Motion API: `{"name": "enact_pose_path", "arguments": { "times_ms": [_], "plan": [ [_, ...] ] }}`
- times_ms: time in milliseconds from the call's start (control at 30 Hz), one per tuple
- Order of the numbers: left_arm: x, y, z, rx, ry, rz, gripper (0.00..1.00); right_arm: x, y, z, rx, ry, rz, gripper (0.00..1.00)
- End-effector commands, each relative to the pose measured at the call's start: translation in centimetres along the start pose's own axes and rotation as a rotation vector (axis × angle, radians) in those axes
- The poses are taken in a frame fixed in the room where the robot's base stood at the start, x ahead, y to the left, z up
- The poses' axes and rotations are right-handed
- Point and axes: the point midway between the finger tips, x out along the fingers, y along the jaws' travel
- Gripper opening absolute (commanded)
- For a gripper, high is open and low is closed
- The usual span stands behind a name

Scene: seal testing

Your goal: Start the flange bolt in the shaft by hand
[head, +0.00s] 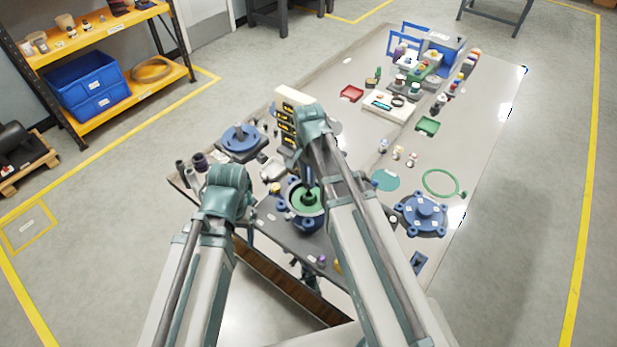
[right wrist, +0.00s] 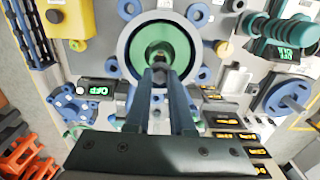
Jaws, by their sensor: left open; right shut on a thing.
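A blue flanged housing (head: 306,222) with a pale ring and a green inside stands on the table's near part. In the right wrist view the pale ring (right wrist: 122,52) surrounds the green inside, and a darker green shaft (right wrist: 158,50) stands at its centre. My right gripper (right wrist: 168,72) is shut, its fingertips over the near side of the shaft. The flange bolt between the fingers is too small and hidden to make out; I cannot tell whether it touches the shaft. My left gripper (head: 250,234) is open, left of the housing and mostly hidden behind its wrist.
A blue round flange (head: 420,213) and a green ring (head: 440,183) lie to the right. A blue device (head: 240,140) stands to the left, and a panel with yellow displays (head: 285,125) stands behind the housing. Small bottles and trays crowd the far table. Its right edge is mostly clear.

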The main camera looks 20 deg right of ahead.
Motion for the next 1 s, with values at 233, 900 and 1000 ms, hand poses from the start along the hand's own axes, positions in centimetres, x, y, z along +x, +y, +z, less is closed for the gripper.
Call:
{"name": "enact_pose_path", "arguments": {
  "times_ms": [233, 900, 1000],
  "plan": [
    [0.08, 0.01, -0.01, 0.000, 0.000, 0.000, 0.75, 0.08, 0.01, 0.00, -0.341, 0.000, 0.000, 0.00],
    [0.08, 0.01, -0.01, 0.000, 0.000, 0.000, 0.75, 0.08, 0.03, -0.03, -1.032, 0.001, 0.001, 0.00],
    [0.08, 0.01, -0.01, 0.000, 0.000, 0.000, 0.75, 0.08, 0.04, -0.02, -1.049, 0.001, 0.001, 0.00]
  ]
}}
